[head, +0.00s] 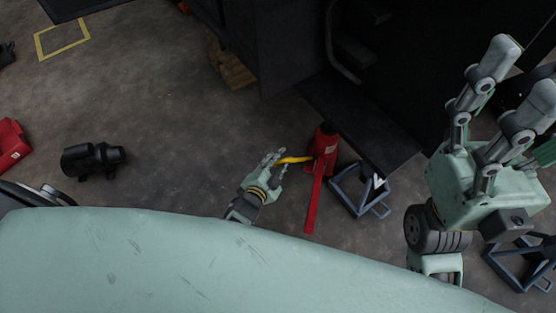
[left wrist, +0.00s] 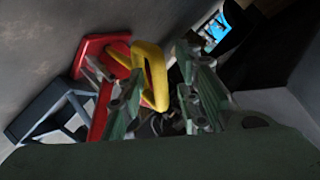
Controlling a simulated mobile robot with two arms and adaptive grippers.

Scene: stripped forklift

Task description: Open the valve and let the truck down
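A red jack (head: 325,148) stands on the floor beside the dark truck (head: 285,45). A yellow handle (head: 296,159) sticks out from its left side, and a long red bar (head: 313,205) extends toward me. My left gripper (head: 277,164) is open at the handle's free end. In the left wrist view, the yellow handle (left wrist: 152,75) lies between the spread fingers (left wrist: 160,90), closer to the left one; I cannot tell whether they touch. The red jack (left wrist: 104,58) shows behind. My right gripper (head: 525,70) is raised at the right, fingers spread and empty.
A blue-grey metal stand (head: 359,190) is close right of the jack, and another (head: 525,265) is below my right gripper. A black cylindrical part (head: 93,159) and a red object (head: 12,145) lie at the left. The floor between is clear.

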